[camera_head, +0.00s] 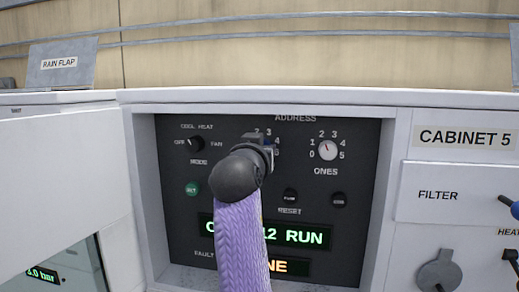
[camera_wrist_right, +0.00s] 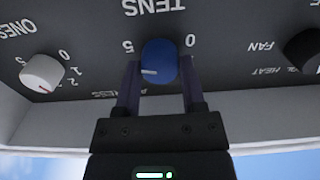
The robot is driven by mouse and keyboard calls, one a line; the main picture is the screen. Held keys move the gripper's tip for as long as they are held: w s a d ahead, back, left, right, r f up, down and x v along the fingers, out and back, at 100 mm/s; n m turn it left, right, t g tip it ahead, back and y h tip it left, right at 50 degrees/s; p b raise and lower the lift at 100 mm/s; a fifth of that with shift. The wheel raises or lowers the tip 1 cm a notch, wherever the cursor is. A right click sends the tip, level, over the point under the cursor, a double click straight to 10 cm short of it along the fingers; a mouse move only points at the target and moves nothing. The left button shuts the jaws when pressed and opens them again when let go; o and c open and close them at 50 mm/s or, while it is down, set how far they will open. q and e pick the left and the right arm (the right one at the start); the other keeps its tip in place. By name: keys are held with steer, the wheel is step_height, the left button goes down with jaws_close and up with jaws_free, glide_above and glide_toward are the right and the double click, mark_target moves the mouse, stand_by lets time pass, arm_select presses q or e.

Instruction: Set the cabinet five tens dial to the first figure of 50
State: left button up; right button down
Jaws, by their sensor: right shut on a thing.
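The cabinet five tens dial (camera_wrist_right: 160,58) is a blue knob with a white pointer mark, seen upside down in the right wrist view. Its mark points left in that picture, on the side of the 5; the figures near the fingers are hidden, so I cannot tell which exact figure it meets. My right gripper (camera_wrist_right: 160,78) is shut on the dial, one finger on each side. In the head view the right gripper (camera_head: 260,146) and its purple sleeve cover nearly all of the dial. My left gripper is not in view.
The white ones dial (camera_head: 327,150) is just right of the gripper, its red mark near 2. The black mode knob (camera_head: 195,144) and a green button (camera_head: 192,188) lie left. An open white door (camera_head: 60,190) stands left, and the recess has a raised frame.

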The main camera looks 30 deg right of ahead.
steer(key=shift+r+m, duration=0.15)
steer(key=shift+m, duration=0.45)
steer(key=shift+c, duration=0.9)
jaws_free()
steer(key=b+v, duration=0.4)
steer(key=v, duration=0.6)
